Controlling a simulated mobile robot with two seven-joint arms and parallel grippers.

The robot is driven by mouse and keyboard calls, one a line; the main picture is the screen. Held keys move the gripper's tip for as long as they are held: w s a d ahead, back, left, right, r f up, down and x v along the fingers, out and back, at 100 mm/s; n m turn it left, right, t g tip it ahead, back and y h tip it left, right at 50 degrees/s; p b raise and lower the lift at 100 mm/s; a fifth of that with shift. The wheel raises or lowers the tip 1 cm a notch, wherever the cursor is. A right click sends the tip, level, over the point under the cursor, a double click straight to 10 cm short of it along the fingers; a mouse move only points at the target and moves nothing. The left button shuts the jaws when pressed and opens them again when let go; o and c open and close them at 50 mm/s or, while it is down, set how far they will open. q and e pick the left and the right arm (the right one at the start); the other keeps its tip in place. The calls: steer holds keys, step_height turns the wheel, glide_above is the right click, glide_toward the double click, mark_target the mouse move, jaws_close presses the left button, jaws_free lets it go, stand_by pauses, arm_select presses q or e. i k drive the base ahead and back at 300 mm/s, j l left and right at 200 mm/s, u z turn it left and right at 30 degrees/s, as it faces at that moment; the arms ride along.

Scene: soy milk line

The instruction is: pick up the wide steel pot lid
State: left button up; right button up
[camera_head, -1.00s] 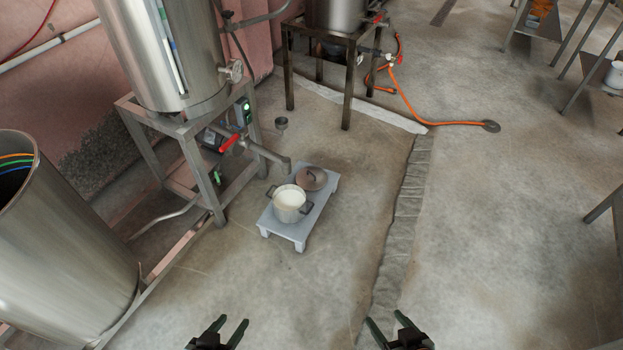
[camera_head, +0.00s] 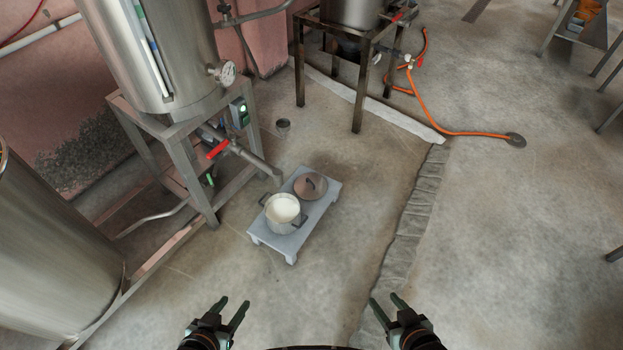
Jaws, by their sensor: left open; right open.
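The wide steel pot lid (camera_head: 310,186) is round and brownish grey with a dark handle on top. It lies on the far part of a low grey stand (camera_head: 265,238) on the floor. A steel pot (camera_head: 283,222) with two side handles and a whitish content stands just in front of the lid on the same stand. My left gripper (camera_head: 233,309) is open and empty at the bottom, below and left of the stand. My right gripper (camera_head: 385,305) is open and empty at the bottom, to the right. Both are well apart from the lid.
A big steel tank (camera_head: 155,60) on a metal frame stands to the left, its red-handled valve pipe (camera_head: 240,155) reaching towards the stand. Another large vessel (camera_head: 55,260) is at lower left.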

mark_target(310, 186)
steer(key=i+l+u, duration=0.2)
steer(key=i+l, duration=0.2)
steer(key=l, duration=0.25)
steer(key=i+l, duration=0.2)
steer(key=l, duration=0.15)
steer(key=i+l+u, duration=0.15)
steer(key=l, duration=0.2)
steer(key=i+l+u, duration=0.1)
steer(key=i+l, duration=0.15)
steer(key=l, duration=0.1)
